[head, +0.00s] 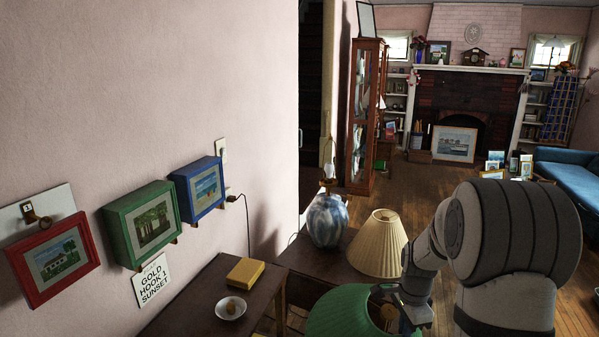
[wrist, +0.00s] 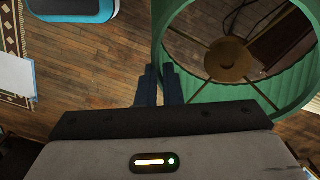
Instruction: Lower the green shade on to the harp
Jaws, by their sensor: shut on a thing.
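The green shade (head: 343,311) is at the bottom of the head view, partly cut off by the frame edge. In the wrist view the green shade (wrist: 296,88) shows its open ring, with thin spokes meeting at a brass disc (wrist: 228,60). My gripper (wrist: 159,72) is shut on the shade's wall at its left side; it is partly hidden in the head view (head: 388,292). A blue-and-white vase-shaped lamp base (head: 327,221) stands on the dark table, with a brass fitting (head: 328,182) on top. The shade is apart from this base.
A cream pleated lampshade (head: 379,244) stands beside the blue-and-white base, close to my arm. A nearer table (head: 195,290) holds a yellow box (head: 245,271) and a white dish (head: 230,308). Framed pictures hang on the left wall. Open wood floor (head: 425,190) lies beyond.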

